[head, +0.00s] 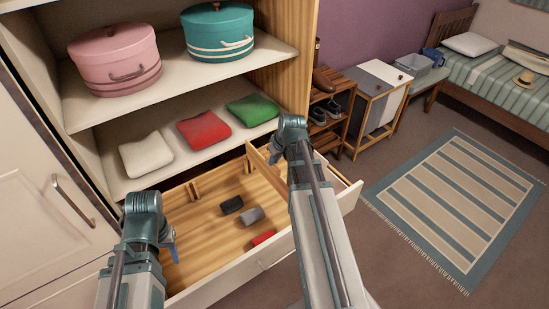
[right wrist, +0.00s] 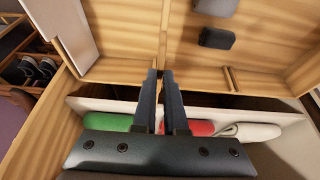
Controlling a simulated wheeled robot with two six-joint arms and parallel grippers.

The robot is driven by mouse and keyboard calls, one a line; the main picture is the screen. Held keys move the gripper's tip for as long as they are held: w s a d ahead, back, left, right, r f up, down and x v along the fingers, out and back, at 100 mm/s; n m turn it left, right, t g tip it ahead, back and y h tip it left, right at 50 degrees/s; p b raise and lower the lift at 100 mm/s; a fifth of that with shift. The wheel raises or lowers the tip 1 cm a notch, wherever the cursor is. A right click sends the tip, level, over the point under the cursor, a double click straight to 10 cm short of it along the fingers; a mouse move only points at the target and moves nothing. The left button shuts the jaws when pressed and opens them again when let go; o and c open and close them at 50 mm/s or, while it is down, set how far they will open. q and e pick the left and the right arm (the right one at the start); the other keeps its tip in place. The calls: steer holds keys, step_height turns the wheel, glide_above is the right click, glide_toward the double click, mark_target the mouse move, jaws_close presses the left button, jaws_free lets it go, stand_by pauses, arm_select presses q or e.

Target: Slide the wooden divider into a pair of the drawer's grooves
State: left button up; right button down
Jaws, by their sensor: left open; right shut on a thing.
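The wooden divider (head: 264,167) is a thin light plank at the right part of the open drawer (head: 185,262). My right gripper (head: 276,154) is shut on its far end. In the right wrist view the divider (right wrist: 163,35) shows nearly edge-on, running away from my right fingers (right wrist: 160,72). It lies close to the drawer's back wall; whether its ends sit in grooves I cannot tell. A pair of groove strips (right wrist: 230,79) shows on that wall, and strips (head: 193,188) also show in the head view. My left gripper (head: 173,246) is open and empty over the drawer's left side.
Black (head: 232,205), grey (head: 251,215) and red (head: 263,237) rolls lie on the drawer floor. A shelf above holds white (head: 146,157), red (head: 204,130) and green (head: 252,111) folded cloths. A pink box (head: 115,60) and a teal box (head: 218,32) stand higher. Open floor lies right.

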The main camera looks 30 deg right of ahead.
steer(key=shift+f+b, duration=4.25)
steer(key=shift+f, duration=0.15)
steer(key=shift+f+b, duration=0.6)
steer(key=c, duration=0.9)
jaws_free()
steer(key=shift+r, duration=0.2)
steer(key=p+v, duration=1.3)
steer(key=v, duration=0.1)
steer(key=shift+r+p, duration=0.15)
steer(key=shift+p, duration=0.2)
